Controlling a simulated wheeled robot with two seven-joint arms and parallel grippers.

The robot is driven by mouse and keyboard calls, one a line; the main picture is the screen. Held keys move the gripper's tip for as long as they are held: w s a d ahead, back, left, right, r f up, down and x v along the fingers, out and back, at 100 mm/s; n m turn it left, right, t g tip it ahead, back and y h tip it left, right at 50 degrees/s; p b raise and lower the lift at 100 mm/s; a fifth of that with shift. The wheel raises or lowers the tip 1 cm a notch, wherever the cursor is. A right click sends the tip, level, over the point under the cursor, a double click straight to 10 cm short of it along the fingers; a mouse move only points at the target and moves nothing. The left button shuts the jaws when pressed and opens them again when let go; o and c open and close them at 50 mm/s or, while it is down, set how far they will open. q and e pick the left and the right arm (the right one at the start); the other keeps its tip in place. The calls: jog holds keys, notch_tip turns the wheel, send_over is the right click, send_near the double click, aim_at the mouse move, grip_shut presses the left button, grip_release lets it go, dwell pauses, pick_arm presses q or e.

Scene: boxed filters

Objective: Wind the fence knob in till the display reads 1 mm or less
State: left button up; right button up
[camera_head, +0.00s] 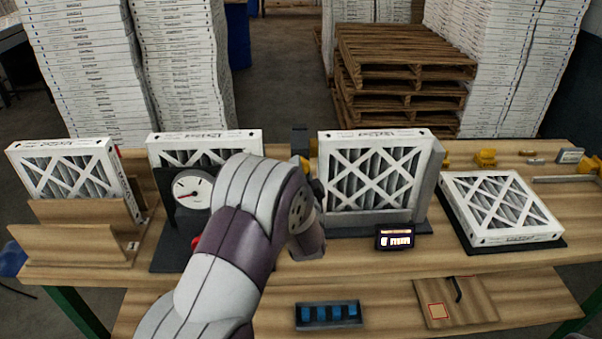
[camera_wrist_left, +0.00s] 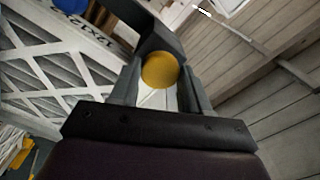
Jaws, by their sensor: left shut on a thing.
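The small dark display (camera_head: 396,238) stands on the bench in front of the upright boxed filter (camera_head: 372,180). It reads a single digit in mm, which looks like 6 or 8. My left gripper (camera_wrist_left: 160,82) is shut on the round yellow fence knob (camera_wrist_left: 159,70), which sits between its fingers in the left wrist view. A dark grey bracket (camera_wrist_left: 160,38) is just beyond the knob. In the head view my left arm hides most of the gripper and its hold. The right gripper is out of view.
A dial gauge (camera_head: 192,190) and another filter (camera_head: 188,142) stand left of my arm. A filter in a wooden rack (camera_head: 75,238) is far left; one lies flat on a dark mat (camera_head: 520,246) at right. A blue-slotted tray (camera_head: 328,315) sits on the lower shelf.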

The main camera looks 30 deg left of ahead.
pick_arm(q)
jog(key=o, duration=1.1)
jog(key=shift+c, duration=0.2)
jog(key=shift+d, duration=0.1)
jog(key=b+v, duration=0.2)
jog(key=v, duration=1)
jog(key=shift+s+b, duration=0.3)
jog(key=shift+s, duration=0.05)
jog(key=shift+d, duration=0.1)
